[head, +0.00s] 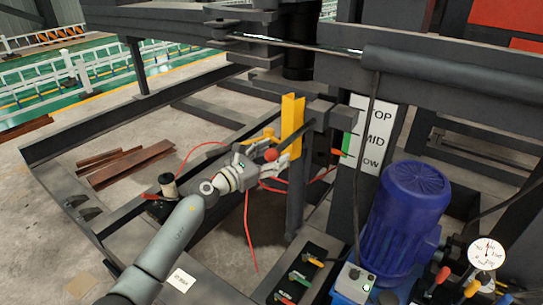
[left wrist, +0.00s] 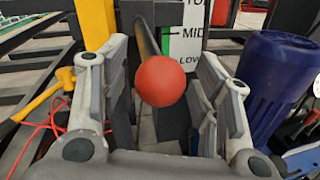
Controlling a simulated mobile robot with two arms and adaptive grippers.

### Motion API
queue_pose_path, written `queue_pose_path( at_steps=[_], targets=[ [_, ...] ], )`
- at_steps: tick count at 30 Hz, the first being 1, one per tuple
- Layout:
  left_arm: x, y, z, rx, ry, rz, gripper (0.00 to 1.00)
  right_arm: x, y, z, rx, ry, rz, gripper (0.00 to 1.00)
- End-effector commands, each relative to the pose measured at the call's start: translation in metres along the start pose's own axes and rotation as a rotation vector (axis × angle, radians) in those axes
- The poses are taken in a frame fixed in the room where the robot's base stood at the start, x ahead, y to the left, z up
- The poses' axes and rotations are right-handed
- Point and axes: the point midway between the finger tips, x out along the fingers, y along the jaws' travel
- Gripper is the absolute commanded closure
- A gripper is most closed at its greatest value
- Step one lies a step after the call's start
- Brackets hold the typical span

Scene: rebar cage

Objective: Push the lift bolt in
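The lift bolt shows as a dark bar with a red ball knob (head: 271,155) at its near end, beside a yellow upright plate (head: 292,120) in the head view. In the left wrist view the red ball (left wrist: 161,81) is near the centre, with the dark bar (left wrist: 146,38) running away behind it. My left gripper (head: 272,158) is at the knob. Its fingers stand apart on either side of the ball, and small gaps seem to show, so it looks open. Whether anything touches the ball is unclear. My right gripper is not in view.
A white TOP/MID/LOW scale (head: 368,135) is on the post behind the bolt. A yellow-handled tool (left wrist: 50,93) and red cord lie left of the gripper.

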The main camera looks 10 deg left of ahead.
Motion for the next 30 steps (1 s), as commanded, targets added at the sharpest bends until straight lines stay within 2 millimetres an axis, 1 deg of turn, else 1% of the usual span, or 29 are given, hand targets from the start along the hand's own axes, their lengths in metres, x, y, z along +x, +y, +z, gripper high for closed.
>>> queue_pose_path(
  at_steps=[1, 12, 13, 17, 19, 24, 27, 30],
  targets=[
    [0.0, 0.0, 0.0, 0.0, 0.0, 0.0, 0.5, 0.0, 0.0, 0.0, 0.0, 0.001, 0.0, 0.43],
    [-0.001, 0.0, 0.0, 0.0, 0.0, 0.001, 0.98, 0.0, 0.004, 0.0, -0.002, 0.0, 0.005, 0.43],
    [-0.001, 0.0, 0.0, 0.0, 0.0, 0.001, 1.0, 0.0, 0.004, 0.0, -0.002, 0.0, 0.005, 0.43],
    [0.001, 0.001, -0.001, 0.0, 0.0, 0.001, 1.0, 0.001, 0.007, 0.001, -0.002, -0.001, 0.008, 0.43],
    [0.005, 0.001, -0.003, -0.001, 0.0, 0.001, 1.0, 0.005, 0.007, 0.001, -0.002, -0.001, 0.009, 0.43],
    [0.026, 0.005, -0.006, -0.001, -0.003, 0.001, 1.0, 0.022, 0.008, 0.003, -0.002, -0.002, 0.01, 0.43],
    [0.037, 0.007, -0.005, -0.002, -0.002, 0.001, 1.0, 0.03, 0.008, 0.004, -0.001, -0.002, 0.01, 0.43],
    [0.045, 0.009, -0.004, -0.002, -0.001, 0.001, 1.0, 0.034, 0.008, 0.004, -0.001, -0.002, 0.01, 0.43]
  ],
)
